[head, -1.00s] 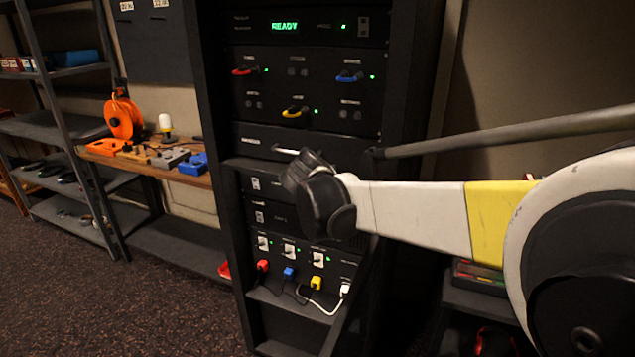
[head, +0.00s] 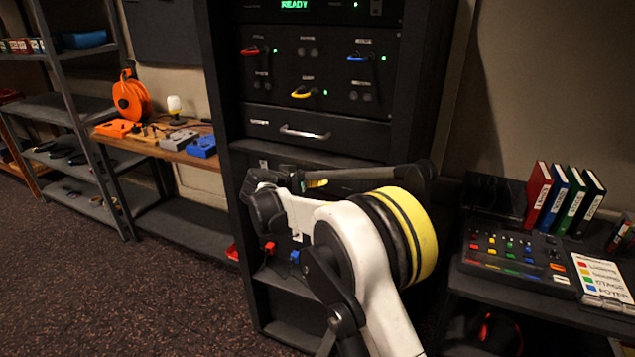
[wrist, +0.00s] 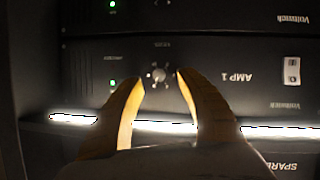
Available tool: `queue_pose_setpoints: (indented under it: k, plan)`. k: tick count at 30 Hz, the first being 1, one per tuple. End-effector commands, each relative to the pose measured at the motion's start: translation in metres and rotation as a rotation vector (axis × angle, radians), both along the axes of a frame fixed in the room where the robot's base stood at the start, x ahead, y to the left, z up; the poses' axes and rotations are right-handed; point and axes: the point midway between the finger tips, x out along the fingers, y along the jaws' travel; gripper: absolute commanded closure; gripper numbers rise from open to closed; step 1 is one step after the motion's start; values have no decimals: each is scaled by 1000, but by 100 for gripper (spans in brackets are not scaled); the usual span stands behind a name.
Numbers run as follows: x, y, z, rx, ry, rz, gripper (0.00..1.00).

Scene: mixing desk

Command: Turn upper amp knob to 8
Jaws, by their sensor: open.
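The wrist view is upside down. The upper amp's small round knob (wrist: 158,75) shows there with a light pointer mark. It is on the dark panel labelled AMP 1 (wrist: 235,78). My gripper (wrist: 160,79) is open, its two yellowish fingertips on either side of the knob in the picture. I cannot tell whether they touch it or how deep they reach. The scale digits around the knob are too blurred to read. In the head view my arm covers the amp fronts and the knob.
The rack has a drawer with a silver handle (head: 305,132) above my arm, and coloured switches (head: 303,91) higher up. Red and blue plugs (head: 269,249) show below. A mixing desk (head: 515,262) stands at right. A wooden bench (head: 165,149) stands at left.

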Motion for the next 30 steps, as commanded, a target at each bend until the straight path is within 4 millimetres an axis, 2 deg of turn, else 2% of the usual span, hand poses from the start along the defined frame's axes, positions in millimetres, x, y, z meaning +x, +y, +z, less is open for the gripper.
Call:
queue_pose_setpoints:
  k: [3,6,16,17,18,21,30]
  plan:
    - [15,-8,-8,0,1,-1,56]
    - [21,-11,-11,0,1,0,56]
    - [25,-13,-11,0,1,1,56]
    - [25,-13,-11,0,1,1,60]
    - [25,-13,-11,0,1,1,73]
    - [25,-13,-11,0,1,1,100]
    - [25,-13,-11,14,-5,1,100]
